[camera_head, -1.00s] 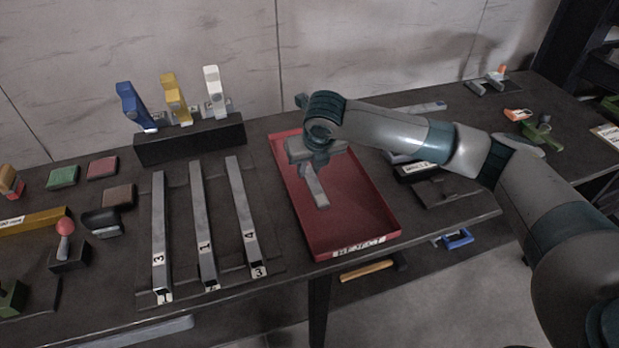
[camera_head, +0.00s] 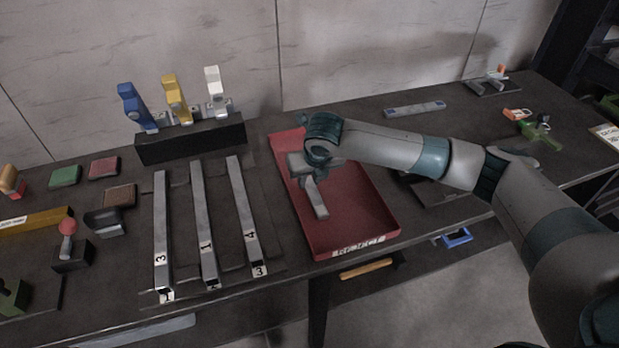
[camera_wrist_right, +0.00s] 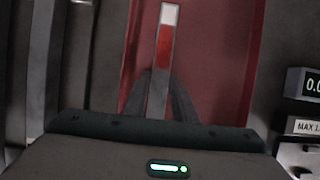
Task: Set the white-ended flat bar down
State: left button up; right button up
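The white-ended flat bar (camera_wrist_right: 167,50) runs up from between my right gripper's fingers in the right wrist view, with its white tip at the top and a red stretch below. In the head view the bar (camera_head: 317,199) shows grey, over the inside of the red reject tray (camera_head: 372,206). My right gripper (camera_head: 311,178) appears shut on the bar's near end, low over the tray; its fingers (camera_wrist_right: 160,95) flank the bar. I cannot tell whether the bar touches the tray floor. My left gripper is not in view.
Several numbered grey bars (camera_head: 204,220) lie left of the tray. A black rack (camera_head: 190,141) with blue, yellow and white pieces stands behind them. Another flat bar (camera_head: 414,109) lies at the back right. The tray's front half is clear.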

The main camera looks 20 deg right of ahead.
jog(key=o, duration=0.3)
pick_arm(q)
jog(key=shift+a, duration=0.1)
pick_arm(e)
jog(key=shift+r, duration=0.1)
jog(key=shift+s+r, duration=0.2)
jog(key=shift+r, duration=0.25)
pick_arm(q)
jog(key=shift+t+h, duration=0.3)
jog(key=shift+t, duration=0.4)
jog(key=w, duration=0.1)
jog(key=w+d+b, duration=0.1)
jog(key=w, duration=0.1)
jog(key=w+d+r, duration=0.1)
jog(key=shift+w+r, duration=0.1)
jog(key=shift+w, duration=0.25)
pick_arm(e)
jog(key=v, duration=1.1)
jog(key=shift+r, duration=0.15)
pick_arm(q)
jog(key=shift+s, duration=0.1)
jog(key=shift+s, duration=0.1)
